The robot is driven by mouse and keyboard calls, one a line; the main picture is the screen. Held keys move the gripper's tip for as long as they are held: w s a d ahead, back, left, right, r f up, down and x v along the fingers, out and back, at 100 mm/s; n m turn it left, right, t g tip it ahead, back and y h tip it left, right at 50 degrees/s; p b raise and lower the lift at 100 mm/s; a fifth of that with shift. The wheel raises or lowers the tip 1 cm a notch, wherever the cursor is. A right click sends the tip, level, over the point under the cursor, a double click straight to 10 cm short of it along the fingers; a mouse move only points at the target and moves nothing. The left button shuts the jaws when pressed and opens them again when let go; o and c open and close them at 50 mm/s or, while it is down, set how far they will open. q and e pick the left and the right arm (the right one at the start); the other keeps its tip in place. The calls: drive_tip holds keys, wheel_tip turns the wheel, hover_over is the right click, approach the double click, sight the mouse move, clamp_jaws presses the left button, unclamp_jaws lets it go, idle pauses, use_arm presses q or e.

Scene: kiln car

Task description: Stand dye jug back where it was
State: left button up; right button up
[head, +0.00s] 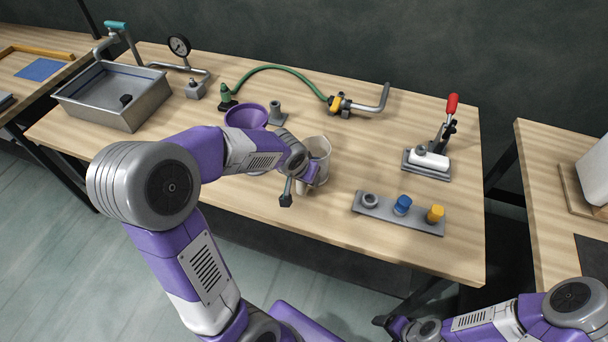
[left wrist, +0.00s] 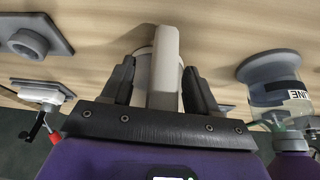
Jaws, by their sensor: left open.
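The dye jug (head: 318,148), a pale grey-white vessel, stands on the wooden bench near the middle in the head view. My left gripper (head: 308,178) is at its near side, partly hidden by my wrist. In the left wrist view the jug's pale upright handle (left wrist: 163,68) lies between the two dark fingers of my left gripper (left wrist: 161,88). The fingers are apart with gaps beside the handle. The jug's body is mostly hidden behind the handle there. My right gripper (head: 396,327) is low at the bottom edge, away from the bench; its fingers are not clear.
A strip with a grey ring, blue and yellow knobs (head: 402,230) lies to the right. A red-handled press (head: 428,160), green hose (head: 285,68) and metal sink (head: 113,98) are farther off. Bench between jug and press is clear.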

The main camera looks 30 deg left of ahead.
idle(0.3)
use_arm(q)
drive_tip(key=p+v, duration=0.4)
drive_tip(key=v, duration=0.4)
drive_tip(key=shift+p, duration=0.4)
idle(0.9)
drive_tip(key=shift+r, duration=0.15)
drive_tip(key=p+v, duration=0.2)
drive_tip(key=v, duration=0.5)
drive_tip(key=shift+r, duration=0.15)
drive_tip(key=shift+s, duration=0.1)
idle(0.3)
